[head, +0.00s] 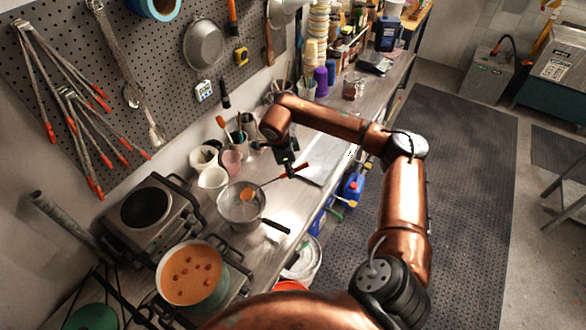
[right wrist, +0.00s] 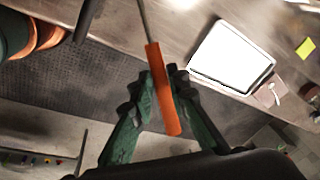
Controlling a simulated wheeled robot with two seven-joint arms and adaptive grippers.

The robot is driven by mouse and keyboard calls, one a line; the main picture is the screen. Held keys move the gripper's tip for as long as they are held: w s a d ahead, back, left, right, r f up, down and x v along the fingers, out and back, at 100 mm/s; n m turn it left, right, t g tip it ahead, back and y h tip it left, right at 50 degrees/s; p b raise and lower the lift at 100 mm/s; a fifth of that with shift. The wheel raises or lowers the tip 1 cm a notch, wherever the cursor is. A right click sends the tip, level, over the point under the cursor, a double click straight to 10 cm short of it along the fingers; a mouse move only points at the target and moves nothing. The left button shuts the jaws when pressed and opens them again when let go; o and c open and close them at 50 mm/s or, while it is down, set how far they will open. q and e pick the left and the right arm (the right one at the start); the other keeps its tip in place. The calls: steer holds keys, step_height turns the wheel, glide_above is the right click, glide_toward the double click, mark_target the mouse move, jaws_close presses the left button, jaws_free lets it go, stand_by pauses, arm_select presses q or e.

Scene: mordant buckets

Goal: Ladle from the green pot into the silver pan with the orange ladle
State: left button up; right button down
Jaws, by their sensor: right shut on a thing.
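The green pot (head: 222,287) stands on a burner at the lower left, holding orange liquid with several darker lumps. The silver pan (head: 228,216) sits on the bench above and right of it, its black handle (head: 275,226) pointing right. My right gripper (head: 287,160) is shut on the orange handle of the ladle (head: 299,171); the handle also shows between the fingers in the right wrist view (right wrist: 163,92). The ladle's thin shaft runs left and down to its bowl, which looks orange and is over or in the pan; I cannot tell whether it touches. My left gripper is not visible.
A hot plate (head: 146,208) stands left of the pan. White jugs (head: 212,180) and cups of tools stand behind the pan. A pale sheet or tray (head: 322,160) lies on the bench right of the gripper. The pegboard wall (head: 165,60) rises behind.

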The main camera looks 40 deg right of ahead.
mark_target(276, 179)
steer(key=shift+w+a+r+g+h+p, duration=0.25)
steer(key=shift+w+a+r+h+p, duration=0.2)
steer(key=shift+a+r+p, duration=0.25)
steer(key=shift+w+a+r+g+h+p, duration=0.3)
steer(key=shift+w+a+r+h+p, duration=0.2)
steer(key=shift+a+r, duration=0.3)
steer(key=shift+w+a+r+g+h+p, duration=0.25)
steer(key=shift+w+a+r+h+p, duration=0.3)
steer(key=shift+r, duration=0.3)
steer(key=w+a+r+g+h+p, duration=0.3)
steer(key=w+a+h+p, duration=0.2)
steer(key=a, duration=0.5)
steer(key=shift+w+r+n+p, duration=0.25)
steer(key=shift+r+n+p, duration=0.1)
steer(key=shift+n, duration=0.05)
steer(key=shift+r, duration=2.55)
